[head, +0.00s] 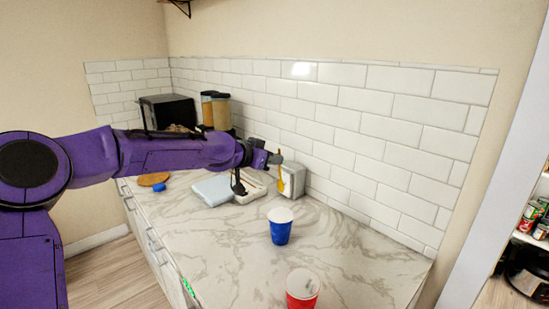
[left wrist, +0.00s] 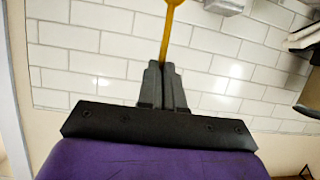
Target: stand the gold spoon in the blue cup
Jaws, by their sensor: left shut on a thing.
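The blue cup (head: 280,227) stands upright on the marble counter, its white inside facing up. My left gripper (head: 274,158) is above the counter, up and slightly left of the cup and apart from it. It is shut on the gold spoon (head: 280,178), which hangs roughly upright from the fingers, clear of the cup. In the left wrist view the closed fingers (left wrist: 163,82) hold the spoon's thin gold handle (left wrist: 166,40), whose wider end is cut off at the top edge. My right gripper is in neither view.
A red cup (head: 302,288) stands at the counter's front. A toaster-like grey box (head: 292,178), a pale blue-white board (head: 213,189), a black microwave (head: 168,112) and dispensers (head: 221,110) stand behind. The marble counter (head: 345,255) right of the blue cup is clear.

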